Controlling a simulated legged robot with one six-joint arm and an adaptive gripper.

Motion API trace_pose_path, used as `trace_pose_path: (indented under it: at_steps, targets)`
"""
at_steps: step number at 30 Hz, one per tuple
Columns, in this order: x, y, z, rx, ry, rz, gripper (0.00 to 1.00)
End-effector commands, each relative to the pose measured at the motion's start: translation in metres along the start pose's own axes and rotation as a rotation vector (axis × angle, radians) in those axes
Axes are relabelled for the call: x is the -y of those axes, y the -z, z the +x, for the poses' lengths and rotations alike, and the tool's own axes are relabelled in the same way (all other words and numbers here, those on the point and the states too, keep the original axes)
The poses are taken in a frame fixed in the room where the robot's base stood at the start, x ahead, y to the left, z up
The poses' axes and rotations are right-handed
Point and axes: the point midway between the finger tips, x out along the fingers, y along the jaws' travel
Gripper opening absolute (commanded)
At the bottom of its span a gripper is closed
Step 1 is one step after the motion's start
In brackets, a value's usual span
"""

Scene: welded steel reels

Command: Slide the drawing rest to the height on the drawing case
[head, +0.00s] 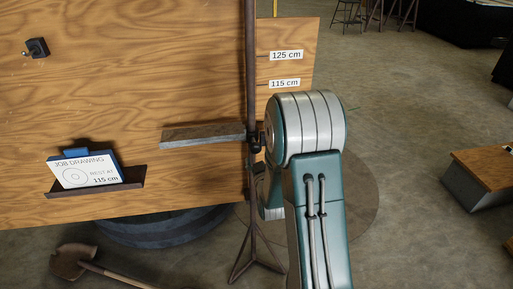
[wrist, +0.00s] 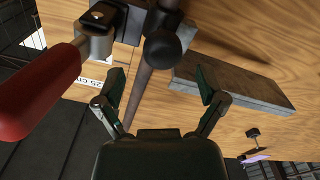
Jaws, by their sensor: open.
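The drawing rest (head: 203,135) is a flat grey-brown shelf on a dark upright pole (head: 250,60). In the head view it sits lower than the 115 cm label (head: 285,84). A red handle (wrist: 40,92) on a metal clamp is at left. My gripper (wrist: 160,92) is open and empty; the pole shows between its fingers, depth unclear. My arm hides it in the head view.
A wooden panel (head: 120,70) stands behind the pole, with a 125 cm label (head: 286,56) higher up. A small black fitting (head: 37,47) is on it. A shovel (head: 75,262) lies low left. A wood-topped block (head: 485,170) stands at right. Floor between is clear.

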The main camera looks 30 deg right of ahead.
Motion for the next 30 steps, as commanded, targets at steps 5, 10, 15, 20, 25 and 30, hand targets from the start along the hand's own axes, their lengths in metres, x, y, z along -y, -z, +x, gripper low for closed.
trace_pose_path:
  at_steps: [5, 10, 15, 20, 25, 30]
  targets:
    - [0.000, 0.000, 0.030, -0.001, 0.000, 0.000, 0.90]
    - [0.000, 0.000, 0.045, 0.000, 0.001, 0.001, 0.90]
    - [0.000, 0.000, 0.048, 0.001, 0.001, 0.001, 0.90]
    - [0.000, 0.000, 0.047, 0.001, 0.001, 0.001, 0.76]
    - [0.000, 0.000, 0.047, 0.000, 0.001, 0.001, 0.01]
    - [0.000, 0.001, 0.047, -0.001, 0.002, 0.000, 0.00]
